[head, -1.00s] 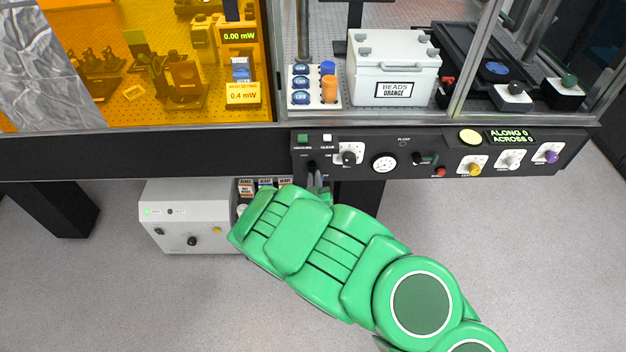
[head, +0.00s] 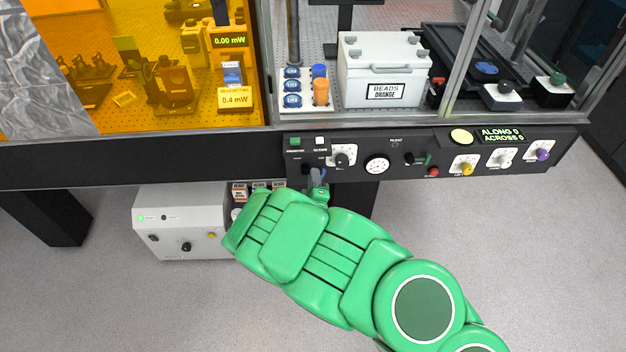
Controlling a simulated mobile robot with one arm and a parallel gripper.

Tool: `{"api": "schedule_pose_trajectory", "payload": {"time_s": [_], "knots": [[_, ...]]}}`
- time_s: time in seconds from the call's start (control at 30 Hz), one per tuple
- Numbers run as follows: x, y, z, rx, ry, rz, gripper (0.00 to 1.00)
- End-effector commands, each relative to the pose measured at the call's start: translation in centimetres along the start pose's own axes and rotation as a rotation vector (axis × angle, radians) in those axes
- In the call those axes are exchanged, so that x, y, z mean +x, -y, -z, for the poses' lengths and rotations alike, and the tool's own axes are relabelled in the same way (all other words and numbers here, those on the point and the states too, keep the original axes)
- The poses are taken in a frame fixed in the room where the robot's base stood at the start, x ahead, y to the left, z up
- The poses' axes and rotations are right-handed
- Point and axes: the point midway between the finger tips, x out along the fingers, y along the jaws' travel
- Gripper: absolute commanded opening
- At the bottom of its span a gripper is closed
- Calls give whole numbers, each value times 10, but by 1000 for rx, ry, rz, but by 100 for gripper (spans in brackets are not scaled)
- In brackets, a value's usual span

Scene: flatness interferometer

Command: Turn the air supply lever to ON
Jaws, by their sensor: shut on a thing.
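The black control panel (head: 400,165) runs along the front edge of the bench in the head view. At its left end, below the small green and white buttons, is a small dark lever (head: 306,169), which I take for the air supply lever.
Right of my gripper are a white-plated knob (head: 342,159), a round gauge (head: 377,166), a green-and-black control (head: 416,159) and several coloured knobs. A grey-white box (head: 180,225) stands below left. Open floor lies in front.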

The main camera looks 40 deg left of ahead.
Motion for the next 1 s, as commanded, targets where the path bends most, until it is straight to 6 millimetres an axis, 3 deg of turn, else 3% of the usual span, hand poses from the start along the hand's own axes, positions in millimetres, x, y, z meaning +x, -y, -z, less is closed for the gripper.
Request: {"api": "schedule_pose_trajectory", "payload": {"time_s": [0.4,1.0], "knots": [[0,-6,3,-268,-6,1,0],[0,-8,4,-343,-6,1,0]]}}
